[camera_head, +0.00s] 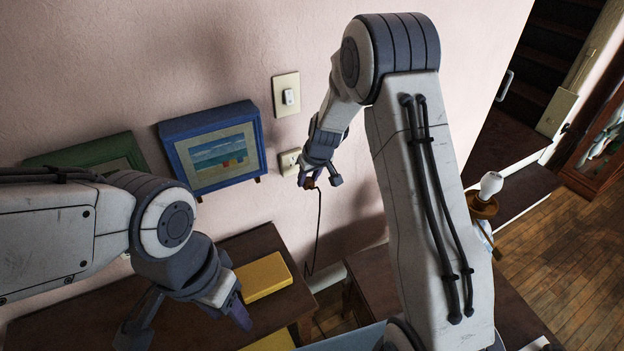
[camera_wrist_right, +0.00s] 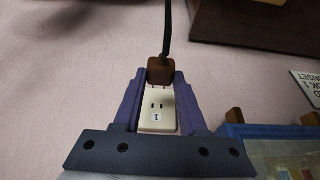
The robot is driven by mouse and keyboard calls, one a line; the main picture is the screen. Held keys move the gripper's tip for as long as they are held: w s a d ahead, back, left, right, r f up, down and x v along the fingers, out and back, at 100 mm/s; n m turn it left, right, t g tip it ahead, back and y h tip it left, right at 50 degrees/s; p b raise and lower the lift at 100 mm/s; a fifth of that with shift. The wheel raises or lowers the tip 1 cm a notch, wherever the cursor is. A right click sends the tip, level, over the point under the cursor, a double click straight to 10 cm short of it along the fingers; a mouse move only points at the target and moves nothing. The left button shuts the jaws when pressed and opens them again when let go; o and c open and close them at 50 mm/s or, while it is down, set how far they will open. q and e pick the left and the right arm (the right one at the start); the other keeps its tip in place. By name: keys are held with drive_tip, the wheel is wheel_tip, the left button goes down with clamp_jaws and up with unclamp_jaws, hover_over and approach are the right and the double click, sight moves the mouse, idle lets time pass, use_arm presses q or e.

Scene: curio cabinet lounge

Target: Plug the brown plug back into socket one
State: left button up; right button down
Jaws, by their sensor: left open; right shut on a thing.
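The brown plug (camera_head: 309,184) is between the fingertips of my right gripper (camera_head: 308,181), which is shut on it close to the wall. Its black cord (camera_head: 318,230) hangs down. The cream socket plate (camera_head: 289,162) is on the wall just beside and behind this gripper. In the right wrist view the plug (camera_wrist_right: 160,71) is between the purple fingertips, at the end of the socket plate (camera_wrist_right: 157,120). The plate shows open slots and a label that reads 1. I cannot tell whether the plug touches the plate. My left gripper (camera_head: 187,318) is open and empty over the dark table.
A blue-framed picture (camera_head: 192,140) leans at the wall left of the socket, with a green frame (camera_head: 75,153) further left. A light switch (camera_head: 286,94) is above the socket. A yellow book (camera_head: 263,277) lies on the dark table (camera_head: 258,244). Stairs and wooden floor (camera_head: 560,260) are at right.

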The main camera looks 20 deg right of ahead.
drive_tip(key=shift+f, duration=0.1)
drive_tip(key=shift+w+a, duration=0.15)
drive_tip(key=shift+w+a+r+p, duration=0.1)
drive_tip(key=shift+w+r+p, duration=0.05)
drive_tip(key=shift+w+p, duration=0.25)
drive_tip(key=shift+w+a+r+p, duration=0.1)
drive_tip(key=shift+w+p, duration=0.2)
drive_tip(key=shift+w, duration=0.15)
drive_tip(key=w, duration=0.1)
drive_tip(key=w+p, duration=0.1)
drive_tip(key=w, duration=0.1)
drive_tip(key=shift+a+f, duration=0.15)
drive_tip(key=shift+a, duration=0.05)
idle(0.4)
drive_tip(key=shift+w, duration=0.1)
drive_tip(key=shift+w+a+p, duration=0.25)
drive_tip(key=shift+w+p, duration=0.05)
drive_tip(key=shift+w, duration=0.55)
